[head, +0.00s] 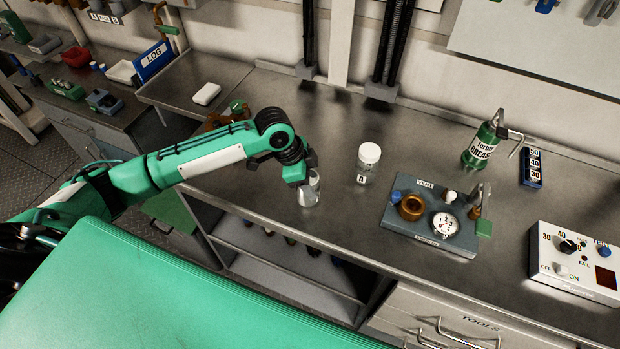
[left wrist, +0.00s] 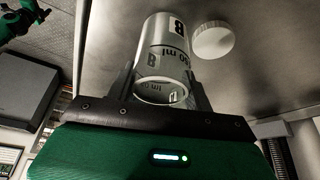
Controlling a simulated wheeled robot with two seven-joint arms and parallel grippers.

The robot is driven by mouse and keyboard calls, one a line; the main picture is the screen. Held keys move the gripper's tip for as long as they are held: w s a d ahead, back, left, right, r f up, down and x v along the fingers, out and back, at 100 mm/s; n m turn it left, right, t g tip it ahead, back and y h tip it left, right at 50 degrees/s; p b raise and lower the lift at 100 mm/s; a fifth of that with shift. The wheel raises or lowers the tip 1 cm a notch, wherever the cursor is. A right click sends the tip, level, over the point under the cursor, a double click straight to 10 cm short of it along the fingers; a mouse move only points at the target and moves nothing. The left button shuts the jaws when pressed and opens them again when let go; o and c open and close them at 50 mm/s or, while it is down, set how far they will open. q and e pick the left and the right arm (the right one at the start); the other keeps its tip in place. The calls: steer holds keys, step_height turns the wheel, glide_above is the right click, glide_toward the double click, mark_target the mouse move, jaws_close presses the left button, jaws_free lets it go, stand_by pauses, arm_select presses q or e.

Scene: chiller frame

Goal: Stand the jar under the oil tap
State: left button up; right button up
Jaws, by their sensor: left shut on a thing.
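My left gripper (head: 304,184) is shut on a clear glass jar (head: 310,190) near the front edge of the steel bench. The left wrist view shows the jar (left wrist: 163,60) between the two fingers (left wrist: 165,92), with a "B" label and "50 ml" lettering; its open rim faces the camera. The jar looks about upright; whether its base touches the bench I cannot tell. A brass fitting with a green part (head: 228,114) shows partly behind my left arm; I cannot tell whether it is the oil tap. My right gripper is out of view.
A white-lidded jar marked "A" (head: 367,165) stands right of the held jar. Farther right are a grey gauge block (head: 425,235), a green grease can (head: 482,145) and a white control box (head: 575,262). A white block (head: 206,94) lies at the back left. Bench between is clear.

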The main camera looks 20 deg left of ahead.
arm_select(q)
steer(key=shift+f, duration=0.1)
steer(key=o, duration=1)
steer(key=shift+c, duration=0.2)
